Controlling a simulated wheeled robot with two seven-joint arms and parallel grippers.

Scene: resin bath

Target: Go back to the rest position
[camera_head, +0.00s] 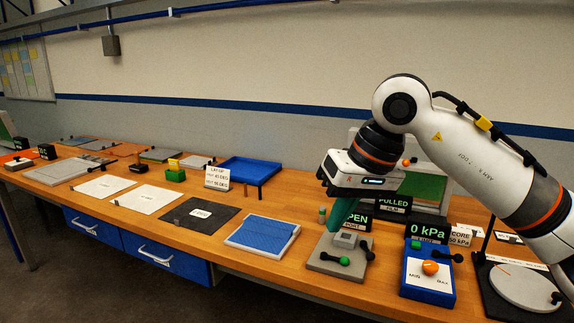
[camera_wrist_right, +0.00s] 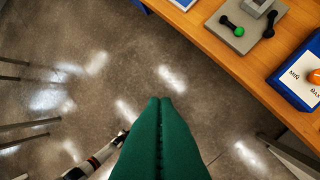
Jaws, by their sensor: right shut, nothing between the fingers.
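My right gripper (camera_head: 336,226) has green fingers pointing down, closed together and empty. Its arm comes in from the right in the head view. In the right wrist view the shut fingers (camera_wrist_right: 160,102) show against the floor, with the table edge beyond them. In the head view they overlap the grey valve plate (camera_head: 322,262), which also shows in the wrist view (camera_wrist_right: 238,42). My left gripper is not in view.
The long wooden table (camera_head: 275,277) carries a blue pressure box (camera_head: 428,284), a blue ribbed mat (camera_head: 262,236), a dark mat (camera_head: 200,214), a blue tray (camera_head: 249,168) and a round grey plate (camera_head: 522,285) at right. Bare floor (camera_wrist_right: 70,70) lies in front of the table.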

